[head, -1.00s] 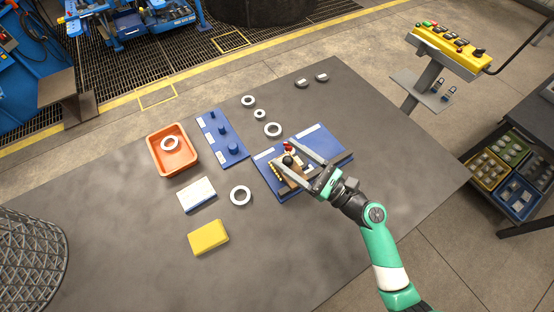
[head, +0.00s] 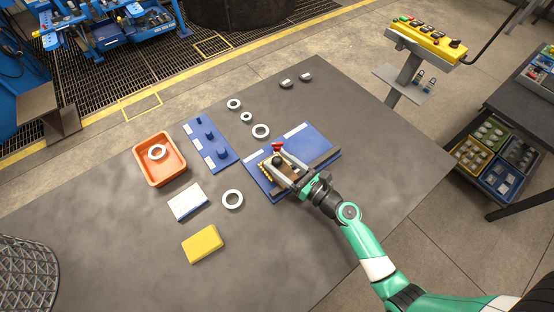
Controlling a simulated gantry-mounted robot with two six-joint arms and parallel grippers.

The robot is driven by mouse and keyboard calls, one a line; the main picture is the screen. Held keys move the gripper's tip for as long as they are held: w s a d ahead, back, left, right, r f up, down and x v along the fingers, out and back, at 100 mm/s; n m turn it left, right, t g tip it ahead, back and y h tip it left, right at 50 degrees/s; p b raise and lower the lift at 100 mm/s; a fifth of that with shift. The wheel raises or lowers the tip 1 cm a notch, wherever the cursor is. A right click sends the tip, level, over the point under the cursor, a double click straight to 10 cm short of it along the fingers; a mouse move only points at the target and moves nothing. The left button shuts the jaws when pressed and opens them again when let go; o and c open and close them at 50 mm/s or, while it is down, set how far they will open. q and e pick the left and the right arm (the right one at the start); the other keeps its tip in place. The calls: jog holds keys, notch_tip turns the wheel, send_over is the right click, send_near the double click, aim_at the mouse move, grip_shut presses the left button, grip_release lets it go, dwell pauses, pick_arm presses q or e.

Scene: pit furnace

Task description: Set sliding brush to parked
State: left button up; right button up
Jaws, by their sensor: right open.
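The sliding brush unit is a small brown block (head: 271,168) with a black knob (head: 277,160) and a yellow edge. It sits on a blue base board (head: 261,183) with white labels, right of the table's middle. A red part (head: 278,146) stands just behind the knob. My right gripper (head: 274,161) is over the block, its two fingers open and spread on either side of the knob. Whether a finger touches the knob, I cannot tell. The gripper hides part of the block and board. My left gripper is not in view.
A blue peg board (head: 222,155), an orange bin (head: 179,172) holding a white ring, loose rings (head: 232,199), a white-and-blue pad (head: 187,203) and a yellow block (head: 203,244) lie to the left. A yellow control box (head: 427,41) stands off the table. The table's front is clear.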

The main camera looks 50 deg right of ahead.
jog(key=shift+w, duration=0.7)
jog(key=shift+c, duration=0.3)
grip_shut()
dwell(0.6)
